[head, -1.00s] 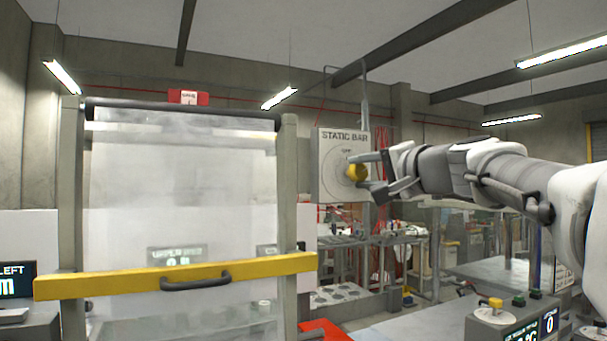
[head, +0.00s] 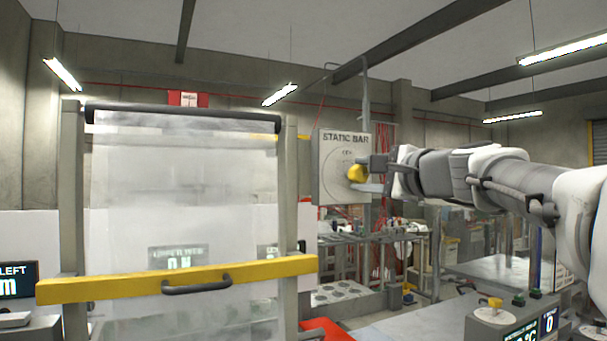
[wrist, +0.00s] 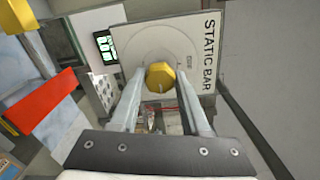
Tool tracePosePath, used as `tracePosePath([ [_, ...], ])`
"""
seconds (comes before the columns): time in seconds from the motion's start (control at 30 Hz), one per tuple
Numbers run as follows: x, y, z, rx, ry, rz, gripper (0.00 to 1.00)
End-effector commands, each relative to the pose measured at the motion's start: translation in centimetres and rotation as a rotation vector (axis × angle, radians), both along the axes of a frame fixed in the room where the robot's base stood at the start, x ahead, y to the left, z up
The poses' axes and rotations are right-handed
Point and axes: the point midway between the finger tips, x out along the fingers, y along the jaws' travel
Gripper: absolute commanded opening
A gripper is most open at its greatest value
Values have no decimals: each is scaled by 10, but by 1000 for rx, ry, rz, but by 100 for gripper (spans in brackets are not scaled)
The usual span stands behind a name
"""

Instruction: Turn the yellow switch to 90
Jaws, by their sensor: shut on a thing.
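The yellow switch (head: 357,174) is a knob on the front of a pale panel marked STATIC BAR (head: 331,146). In the wrist view the yellow knob (wrist: 160,77) sits on a round dial plate (wrist: 151,49), with a small label at its upper right. My gripper (head: 366,176) reaches in from the right, and its fingers (wrist: 158,90) lie on either side of the knob, shut on it. Parts of the dial are hidden by the fingers, and its marks are too small to read.
A frame with clear film and a yellow bar (head: 178,278) stands to the left of the panel. Behind and below the arm are benches (head: 375,237) and a control box with another yellow knob (head: 495,303). A red part (wrist: 40,103) shows at the left of the wrist view.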

Motion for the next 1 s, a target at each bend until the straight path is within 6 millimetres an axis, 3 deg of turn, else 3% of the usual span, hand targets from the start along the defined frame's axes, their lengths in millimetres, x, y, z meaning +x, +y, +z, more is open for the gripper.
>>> tracePosePath([
  [0.37, 0, 0, -1, 6, 4, 0, 0],
  [0.4, 0, 0, -1, 6, 4, 0, 50],
  [0.57, 0, 0, -1, 5, 3, 0, 76],
  [0.87, -1, -1, 0, 5, 2, 0, 76],
  [1.0, -12, -5, 0, 5, 0, 0, 76],
])
